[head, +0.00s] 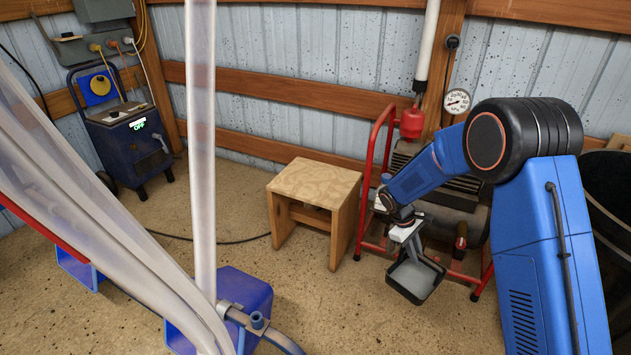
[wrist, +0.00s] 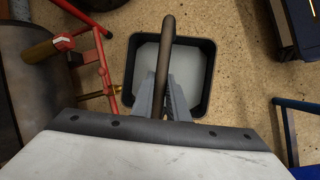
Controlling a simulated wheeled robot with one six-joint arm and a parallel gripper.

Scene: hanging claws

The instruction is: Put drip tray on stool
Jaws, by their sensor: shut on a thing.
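The drip tray (head: 416,277) is a dark, square, shallow pan with a grey inside and a raised handle. It hangs below my gripper (head: 407,240), to the right of the stool and in front of the red frame. In the wrist view my gripper (wrist: 166,108) is shut on the dark handle, and the tray (wrist: 205,85) shows below it against the floor. The wooden stool (head: 314,180) stands on the floor near the middle of the head view. Its top is bare. The stool is not seen in the wrist view.
A red-framed machine with a grey tank (head: 455,222) stands close behind the tray. Clear hanging tubes (head: 201,130) and a blue bin (head: 245,290) are at the left front. A blue wheeled unit (head: 130,140) stands at the back left. Floor around the stool's front is clear.

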